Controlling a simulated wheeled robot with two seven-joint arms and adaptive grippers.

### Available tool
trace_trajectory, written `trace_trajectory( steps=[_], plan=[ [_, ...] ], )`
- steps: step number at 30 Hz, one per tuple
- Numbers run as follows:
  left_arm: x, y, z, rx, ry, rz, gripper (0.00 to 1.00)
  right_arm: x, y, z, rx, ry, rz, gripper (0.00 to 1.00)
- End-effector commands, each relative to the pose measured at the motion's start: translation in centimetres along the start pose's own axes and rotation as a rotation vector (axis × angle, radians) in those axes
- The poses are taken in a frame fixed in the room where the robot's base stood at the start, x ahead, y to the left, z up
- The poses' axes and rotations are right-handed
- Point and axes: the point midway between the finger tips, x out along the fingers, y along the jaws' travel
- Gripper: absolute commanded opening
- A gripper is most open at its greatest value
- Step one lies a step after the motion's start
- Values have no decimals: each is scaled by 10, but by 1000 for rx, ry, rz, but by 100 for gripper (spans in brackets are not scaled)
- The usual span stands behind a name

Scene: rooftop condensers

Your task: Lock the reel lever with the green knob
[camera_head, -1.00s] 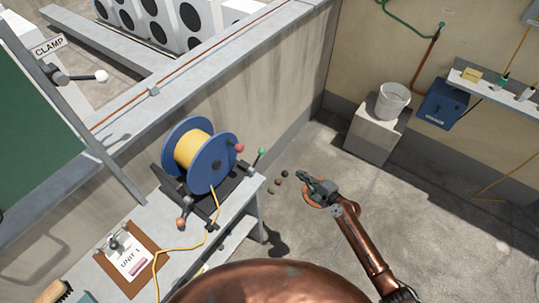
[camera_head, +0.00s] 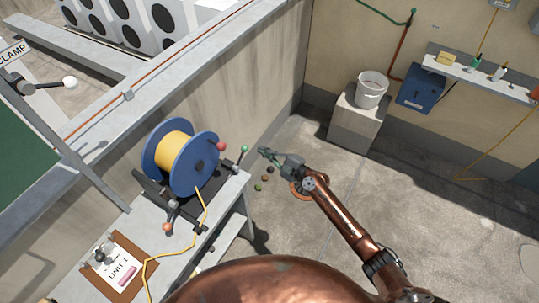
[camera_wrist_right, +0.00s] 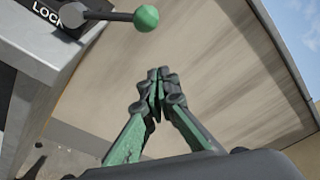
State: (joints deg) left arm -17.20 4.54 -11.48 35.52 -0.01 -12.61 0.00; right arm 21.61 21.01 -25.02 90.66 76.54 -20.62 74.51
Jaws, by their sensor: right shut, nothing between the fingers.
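The blue reel (camera_head: 180,158) with yellow cord stands on the grey bench. Its lever with the green knob (camera_head: 244,149) sticks up at the bench's right end. In the right wrist view the green knob (camera_wrist_right: 146,18) is at the top, on a dark rod beside a plate marked "LOCK" (camera_wrist_right: 48,14). My right gripper (camera_head: 264,152) is shut and empty, to the right of the knob in the head view and apart from it. In the wrist view the gripper's closed tips (camera_wrist_right: 158,74) lie below the knob. My left gripper is not in view.
A red knob (camera_head: 221,146) and an orange knob (camera_head: 167,227) are also on the reel stand. A clipboard (camera_head: 118,270) lies on the bench. A concrete wall runs behind. A white bucket (camera_head: 371,88) stands on a block at the right. The floor between is mostly clear.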

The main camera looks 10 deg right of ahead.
Motion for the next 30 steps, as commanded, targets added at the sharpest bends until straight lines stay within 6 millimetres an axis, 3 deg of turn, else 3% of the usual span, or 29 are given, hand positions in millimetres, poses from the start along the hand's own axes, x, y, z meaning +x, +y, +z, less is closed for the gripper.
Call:
trace_trajectory(
  steps=[7,9,15,30],
  plan=[
    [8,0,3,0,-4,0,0,53,1,0,-1,-1,1,0],
    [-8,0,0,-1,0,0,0,43,-3,15,-1,-1,1,0],
    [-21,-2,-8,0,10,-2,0,37,-2,34,0,-1,1,0],
    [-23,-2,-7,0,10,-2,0,34,0,37,-1,1,0,0]
  ],
)
